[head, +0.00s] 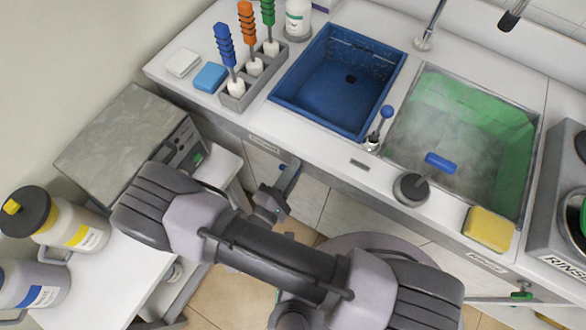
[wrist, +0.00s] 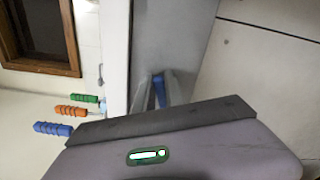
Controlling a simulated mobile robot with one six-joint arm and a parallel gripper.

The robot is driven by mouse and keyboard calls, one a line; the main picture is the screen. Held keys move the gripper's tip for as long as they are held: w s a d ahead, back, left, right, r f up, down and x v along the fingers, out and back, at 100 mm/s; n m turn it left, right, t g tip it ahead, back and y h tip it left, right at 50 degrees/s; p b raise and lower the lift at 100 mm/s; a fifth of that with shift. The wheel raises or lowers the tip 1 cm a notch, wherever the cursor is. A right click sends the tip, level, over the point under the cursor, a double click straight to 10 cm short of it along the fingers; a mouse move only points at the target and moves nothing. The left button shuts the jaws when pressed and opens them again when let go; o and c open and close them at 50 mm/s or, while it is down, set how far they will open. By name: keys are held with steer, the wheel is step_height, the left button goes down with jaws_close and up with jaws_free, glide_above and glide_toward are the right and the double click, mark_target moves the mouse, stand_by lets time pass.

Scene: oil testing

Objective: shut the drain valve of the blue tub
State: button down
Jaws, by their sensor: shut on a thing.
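The blue tub (head: 308,104) is set into the white counter at the upper middle of the head view; a dark drain hole shows in its floor. Its drain valve has a blue handle (head: 290,174) that stands out below the counter's front edge. My gripper (head: 281,190) is at this handle, under the counter front, and is shut on it. In the wrist view the blue handle (wrist: 160,93) shows between the grey fingertips. The fingers and my wrist housing hide the valve body, so the handle's exact angle is hard to tell.
A green-walled basin (head: 510,150) with hazy contents is right of the tub; a green valve handle (head: 521,296) is below it. A blue-knobbed lever (head: 386,112) and a yellow sponge (head: 489,229) are on the counter. A grey box (head: 115,140) and bottles stand left of my arm.

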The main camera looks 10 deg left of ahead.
steer(key=shift+f+m+b, duration=0.15)
steer(key=shift+m+b, duration=0.05)
steer(key=shift+m, duration=0.85)
steer(key=shift+f+m+b, duration=0.15)
steer(key=shift+m, duration=0.9)
steer(key=c, duration=1.4)
jaws_free()
steer(key=shift+s, duration=0.15)
steer(key=p+v, duration=0.2)
steer(key=v, duration=1.5)
steer(key=shift+p, duration=0.4)
steer(key=shift+s+a, duration=0.1)
